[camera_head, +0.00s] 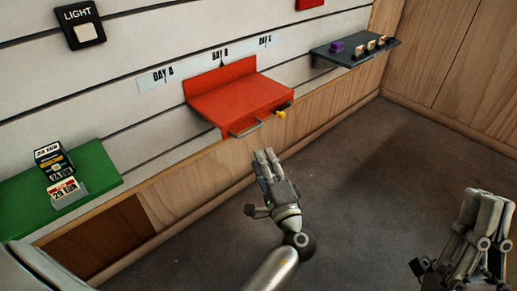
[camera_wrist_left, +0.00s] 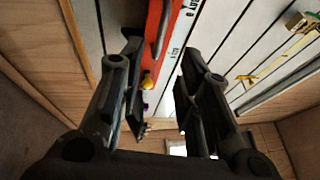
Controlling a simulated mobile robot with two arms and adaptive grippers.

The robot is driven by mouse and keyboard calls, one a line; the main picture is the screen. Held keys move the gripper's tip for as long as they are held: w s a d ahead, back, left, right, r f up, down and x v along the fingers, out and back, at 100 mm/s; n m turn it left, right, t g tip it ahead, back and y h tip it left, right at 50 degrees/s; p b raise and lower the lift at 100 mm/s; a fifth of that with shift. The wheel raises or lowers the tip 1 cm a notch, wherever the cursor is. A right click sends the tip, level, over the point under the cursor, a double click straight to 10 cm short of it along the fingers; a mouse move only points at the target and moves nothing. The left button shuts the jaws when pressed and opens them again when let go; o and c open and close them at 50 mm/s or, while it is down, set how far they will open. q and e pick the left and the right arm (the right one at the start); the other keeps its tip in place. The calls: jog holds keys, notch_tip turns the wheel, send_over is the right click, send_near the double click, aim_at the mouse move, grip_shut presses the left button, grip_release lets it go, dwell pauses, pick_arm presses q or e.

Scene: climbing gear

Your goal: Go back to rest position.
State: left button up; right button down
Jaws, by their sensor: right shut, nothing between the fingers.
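My left gripper (camera_head: 266,155) is in front of the red shelf (camera_head: 232,92), apart from it, over the dark floor. In the left wrist view its two fingers (camera_wrist_left: 161,50) stand apart with nothing held between them. The red shelf (camera_wrist_left: 158,20) and its yellow knob (camera_wrist_left: 148,80) show beyond the fingers. My right gripper (camera_head: 485,198) is at the lower right of the head view, over the floor. Its fingers are together and empty, and it touches nothing.
A green shelf (camera_head: 95,165) at left bears a dark box (camera_head: 52,160) and a price card (camera_head: 66,190). A dark shelf (camera_head: 340,55) at the back right holds several small items. A light switch (camera_head: 90,32) is on the slatted wall. The floor (camera_head: 370,150) is clear.

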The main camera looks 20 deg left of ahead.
pick_arm(q)
jog(key=shift+s+d+f, duration=0.1)
jog(key=shift+s+d, duration=0.35)
